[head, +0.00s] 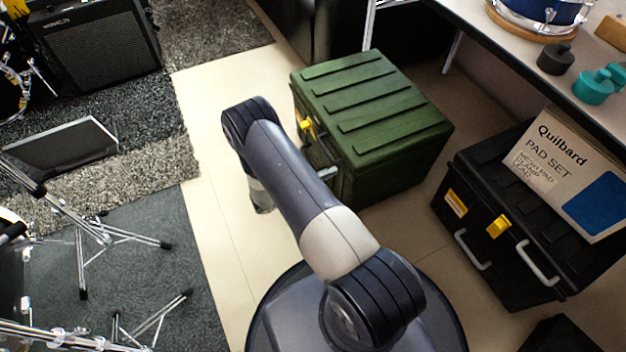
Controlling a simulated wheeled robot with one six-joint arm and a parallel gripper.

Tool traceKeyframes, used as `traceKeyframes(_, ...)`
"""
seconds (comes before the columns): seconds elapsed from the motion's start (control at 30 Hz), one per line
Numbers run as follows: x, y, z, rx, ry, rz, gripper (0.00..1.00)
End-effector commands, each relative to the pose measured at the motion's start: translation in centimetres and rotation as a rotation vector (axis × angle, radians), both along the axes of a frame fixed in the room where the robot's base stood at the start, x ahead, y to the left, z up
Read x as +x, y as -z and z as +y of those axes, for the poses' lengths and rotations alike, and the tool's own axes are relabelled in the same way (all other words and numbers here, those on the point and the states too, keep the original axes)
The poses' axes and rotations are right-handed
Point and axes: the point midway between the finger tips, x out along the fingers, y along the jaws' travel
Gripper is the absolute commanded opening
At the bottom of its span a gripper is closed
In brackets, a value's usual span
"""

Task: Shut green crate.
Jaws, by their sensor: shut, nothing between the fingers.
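The green crate (388,112) stands on the pale floor at the upper middle, just right of my arm. Its ribbed lid lies flat over the body, and no gap shows along the visible right edge. A yellow latch (306,124) and a grey handle (327,173) show on its front, the left-facing side. My arm hides part of that front, so I cannot tell whether the latch is fastened. My arm bends over left of the crate, and its far part drops behind the upper link. My gripper's fingers are hidden.
A table (480,22) runs along the upper right. Drum stands (82,245) and an amplifier (98,52) are at left. Pale floor (222,150) is clear left of my arm.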

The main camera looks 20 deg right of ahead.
Motion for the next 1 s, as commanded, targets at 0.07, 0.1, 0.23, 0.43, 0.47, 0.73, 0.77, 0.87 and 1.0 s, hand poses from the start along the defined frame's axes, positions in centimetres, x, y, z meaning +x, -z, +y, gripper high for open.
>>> traceKeyframes(0.07, 0.0, 0.2, -1.6, 0.001, 0.004, 0.0, 0.0)
traceKeyframes(0.1, 0.0, 0.2, -2.3, 0.001, 0.005, -0.001, 0.0)
traceKeyframes(0.23, 0.1, 0.1, -3.9, 0.0, 0.002, 0.0, 0.0)
traceKeyframes(0.43, 0.1, 0.0, -5.0, 0.001, 0.0, -0.001, 0.0)
traceKeyframes(0.47, 0.1, 0.0, -5.1, 0.001, 0.0, -0.001, 0.0)
traceKeyframes(0.73, 0.1, 0.0, -5.1, 0.001, 0.0, -0.001, 0.0)
traceKeyframes(0.77, 0.1, 0.0, -5.1, 0.001, 0.0, -0.001, 0.0)
traceKeyframes(0.87, 0.1, 0.0, -5.1, 0.001, 0.0, 0.0, 0.0)
traceKeyframes(1.0, 0.1, 0.0, -5.5, 0.001, 0.002, -0.001, 0.0)
